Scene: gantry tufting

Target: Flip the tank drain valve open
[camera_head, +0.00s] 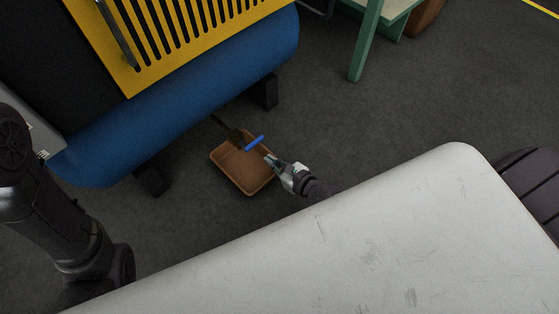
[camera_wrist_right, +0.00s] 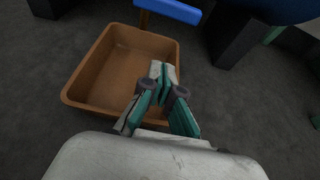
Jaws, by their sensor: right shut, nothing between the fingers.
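The blue drain valve handle (camera_head: 254,144) sits at the end of a short dark pipe under the blue tank (camera_head: 180,105). In the right wrist view the handle (camera_wrist_right: 168,11) shows at the top edge, on a brown stem. My right gripper (camera_head: 269,160) is shut and empty, just to the lower right of the handle and apart from it. In the right wrist view its fingertips (camera_wrist_right: 162,70) are together, over the right part of the tray. My left gripper is out of view; only my left arm shows.
A brown tray (camera_head: 232,179) lies on the floor below the valve. Dark tank feet (camera_head: 266,92) stand at either side. A yellow slotted guard (camera_head: 150,70) covers the tank's top. A green-legged table (camera_head: 364,50) stands at the back. Dark floor to the right is free.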

